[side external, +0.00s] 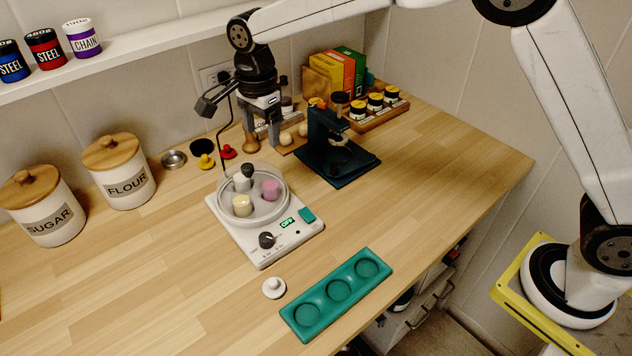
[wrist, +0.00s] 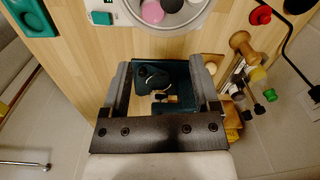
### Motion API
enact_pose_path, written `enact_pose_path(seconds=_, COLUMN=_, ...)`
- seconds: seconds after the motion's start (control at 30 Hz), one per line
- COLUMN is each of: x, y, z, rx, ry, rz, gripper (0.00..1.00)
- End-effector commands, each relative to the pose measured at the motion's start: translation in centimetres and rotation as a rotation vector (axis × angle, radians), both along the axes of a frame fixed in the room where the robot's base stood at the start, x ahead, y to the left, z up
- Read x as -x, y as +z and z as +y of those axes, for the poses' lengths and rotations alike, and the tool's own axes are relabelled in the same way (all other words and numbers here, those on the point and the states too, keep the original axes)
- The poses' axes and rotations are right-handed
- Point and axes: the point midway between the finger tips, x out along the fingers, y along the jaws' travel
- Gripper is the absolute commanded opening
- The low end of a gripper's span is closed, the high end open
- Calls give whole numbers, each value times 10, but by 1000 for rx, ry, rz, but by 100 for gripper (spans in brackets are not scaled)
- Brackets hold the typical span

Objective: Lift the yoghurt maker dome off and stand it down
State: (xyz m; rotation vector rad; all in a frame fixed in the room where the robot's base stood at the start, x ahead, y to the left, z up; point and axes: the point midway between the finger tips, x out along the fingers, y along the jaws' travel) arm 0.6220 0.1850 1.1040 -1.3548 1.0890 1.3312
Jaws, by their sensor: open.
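The yoghurt maker (side external: 283,240) is a white base with a dial, a small lit display and a teal button. Its clear dome (side external: 226,190) with a dark knob (side external: 247,170) appears to sit over white, pink and cream jars. In the wrist view, part of the dome (wrist: 198,22) shows at the top edge, with its knob cut off or unclear. My gripper (side external: 262,140) is open and empty, behind the yoghurt maker and apart from the dome. In the wrist view, my gripper (wrist: 160,82) has its fingers spread above a dark green stand (wrist: 175,95).
The dark green stand (side external: 345,168) is right of my gripper. A teal tray (side external: 322,302) with three round recesses and a white knobbed piece (side external: 273,288) lie in front. Sugar (side external: 45,208) and flour (side external: 120,172) canisters stand left. The counter's front left is clear.

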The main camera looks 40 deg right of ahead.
Motion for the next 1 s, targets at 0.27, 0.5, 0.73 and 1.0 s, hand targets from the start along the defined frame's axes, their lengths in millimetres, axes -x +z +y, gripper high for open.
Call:
enact_pose_path(seconds=0.27, x=-11, y=5, z=30, rx=6, ry=-170, rz=24, gripper=79)
enact_pose_path(seconds=0.5, x=-12, y=5, z=33, rx=7, ry=-192, rz=27, gripper=79)
enact_pose_path(seconds=0.73, x=-12, y=-11, z=33, rx=9, ry=-191, rz=29, gripper=79)
enact_pose_path(seconds=1.0, x=-12, y=-21, z=33, rx=7, ry=-191, rz=26, gripper=79)
